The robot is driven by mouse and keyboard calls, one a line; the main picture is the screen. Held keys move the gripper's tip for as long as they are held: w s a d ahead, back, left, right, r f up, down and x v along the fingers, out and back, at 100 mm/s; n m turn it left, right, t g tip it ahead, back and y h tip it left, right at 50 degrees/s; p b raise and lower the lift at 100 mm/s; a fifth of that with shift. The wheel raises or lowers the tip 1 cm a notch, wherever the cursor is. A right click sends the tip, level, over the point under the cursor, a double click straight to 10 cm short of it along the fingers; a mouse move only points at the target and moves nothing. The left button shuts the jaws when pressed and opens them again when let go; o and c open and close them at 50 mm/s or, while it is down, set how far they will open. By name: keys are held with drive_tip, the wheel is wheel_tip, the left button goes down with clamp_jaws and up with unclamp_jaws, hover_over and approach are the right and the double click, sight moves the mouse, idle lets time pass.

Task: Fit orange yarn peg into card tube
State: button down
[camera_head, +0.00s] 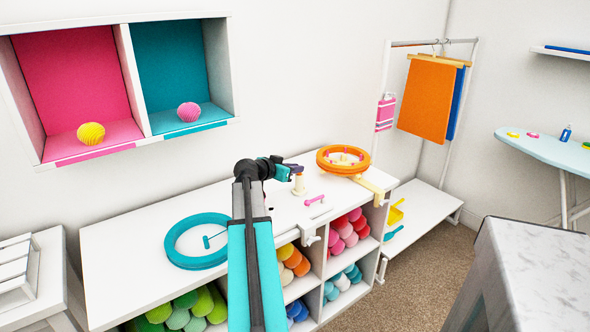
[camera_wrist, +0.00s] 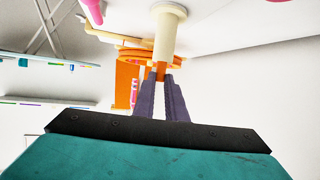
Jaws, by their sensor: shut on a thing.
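The card tube (camera_head: 299,186) is cream and stands upright on the white cabinet top. In the wrist view the scene is upside down, and the tube (camera_wrist: 167,38) hangs from the top with its open end toward my fingers. My gripper (camera_head: 292,171) is just above the tube, reaching in from the left. In the wrist view my gripper (camera_wrist: 166,82) is shut on the orange yarn peg (camera_wrist: 160,73), a short piece between the fingertips. The peg lines up closely with the tube's end; I cannot tell whether it is inside. The fingers hide part of the peg.
An orange ring (camera_head: 325,166) lies behind the tube to the right. A pink peg-like piece (camera_head: 314,200) lies close in front. A teal hoop (camera_head: 171,243) lies at left. A clamp-like cream bar (camera_head: 372,187) is at the cabinet's right end. The white cabinet top (camera_head: 130,243) is otherwise mostly clear.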

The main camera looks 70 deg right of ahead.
drive_tip(key=shift+f+b, duration=0.7)
idle(0.5)
drive_tip(key=c, duration=1.7)
unclamp_jaws()
drive_tip(key=v, duration=1.3)
drive_tip(key=shift+w+a+r+b, duration=0.1)
drive_tip(key=shift+a+r+b, duration=0.05)
drive_tip(key=shift+a+b, duration=0.2)
